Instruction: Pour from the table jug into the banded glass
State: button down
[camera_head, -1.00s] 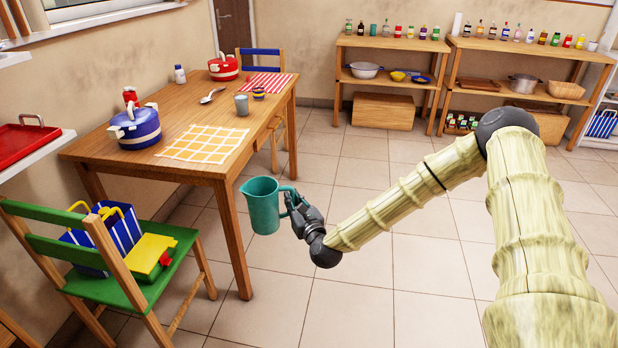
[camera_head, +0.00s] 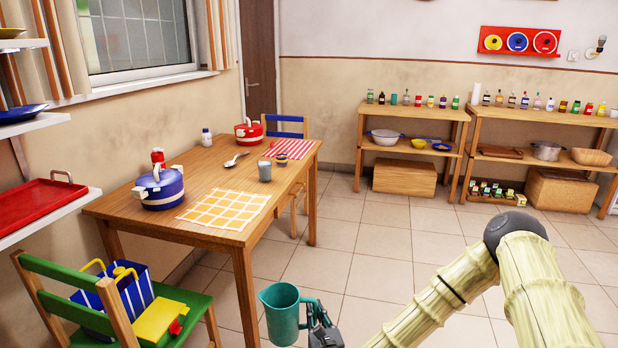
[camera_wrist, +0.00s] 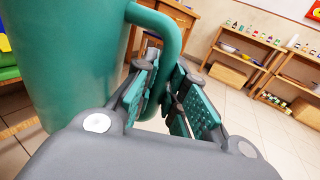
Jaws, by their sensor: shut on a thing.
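The teal jug (camera_head: 280,314) hangs upright in the air at the bottom of the head view, in front of the table's near right corner. My gripper (camera_head: 318,316) is shut on its handle, at the jug's right side. In the wrist view the jug's teal wall (camera_wrist: 75,60) fills the left, and its handle passes between my gripper's fingers (camera_wrist: 165,95). A small dark cup with a yellow band (camera_head: 282,158), which looks like the banded glass, stands on the table by the striped mat. A plain grey cup (camera_head: 264,171) stands nearer.
The wooden table (camera_head: 215,165) also bears a blue pot (camera_head: 160,190), a red pot (camera_head: 248,133), a spoon (camera_head: 235,160) and a yellow checked mat (camera_head: 222,209). A green chair (camera_head: 190,300) with bags stands at the left. The floor right of the table is clear.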

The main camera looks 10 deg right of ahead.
aim_at(281, 149)
jog(key=z, duration=0.45)
jog(key=i, duration=0.4)
jog(key=z, duration=0.95)
jog(key=i, duration=1.5)
jog(key=u, duration=1.25)
jog(key=i, duration=0.45)
jog(key=u, duration=0.45)
